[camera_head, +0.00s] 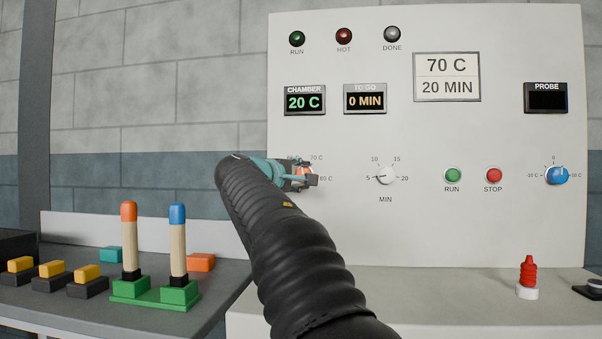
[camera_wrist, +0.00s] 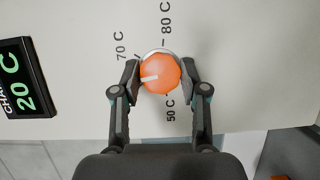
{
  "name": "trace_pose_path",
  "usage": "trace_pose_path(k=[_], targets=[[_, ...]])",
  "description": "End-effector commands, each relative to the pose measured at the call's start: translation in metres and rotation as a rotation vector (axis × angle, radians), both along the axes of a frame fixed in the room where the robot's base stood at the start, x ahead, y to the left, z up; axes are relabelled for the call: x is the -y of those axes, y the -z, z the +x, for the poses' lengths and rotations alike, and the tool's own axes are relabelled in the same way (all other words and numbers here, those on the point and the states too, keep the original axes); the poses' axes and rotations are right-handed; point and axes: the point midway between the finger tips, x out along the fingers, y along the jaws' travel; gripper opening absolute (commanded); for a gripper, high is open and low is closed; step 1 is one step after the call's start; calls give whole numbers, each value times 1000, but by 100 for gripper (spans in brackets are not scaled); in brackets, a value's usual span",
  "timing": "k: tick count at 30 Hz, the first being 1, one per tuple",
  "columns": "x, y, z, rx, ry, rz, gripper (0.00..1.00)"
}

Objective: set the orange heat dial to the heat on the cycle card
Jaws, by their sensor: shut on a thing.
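The orange heat dial (camera_wrist: 161,73) sits between the two fingers of my gripper (camera_wrist: 161,80), which is shut on it. Its white pointer line points left in the wrist view, short of the 70 C mark on the 50 C side. The labels 70 C, 80 C and 50 C show around it; the left finger covers the scale between 50 C and 70 C. In the head view my gripper (camera_head: 304,175) hides most of the dial. The cycle card (camera_head: 446,77) reads 70 C and 20 MIN.
The chamber display (camera_head: 304,101) reads 20 C, and the to-go display (camera_head: 365,99) reads 0 MIN. The minute dial (camera_head: 386,176) is right of my gripper. Green run (camera_head: 453,175) and red stop (camera_head: 494,175) buttons and a blue dial (camera_head: 557,175) lie farther right.

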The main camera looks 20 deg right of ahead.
Motion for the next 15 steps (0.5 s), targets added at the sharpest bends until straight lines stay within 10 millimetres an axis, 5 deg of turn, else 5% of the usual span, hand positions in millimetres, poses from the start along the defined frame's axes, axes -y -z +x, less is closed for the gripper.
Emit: trace_pose_path(k=[15], targets=[[1, -3, -1, 266, 2, 397, 9]])
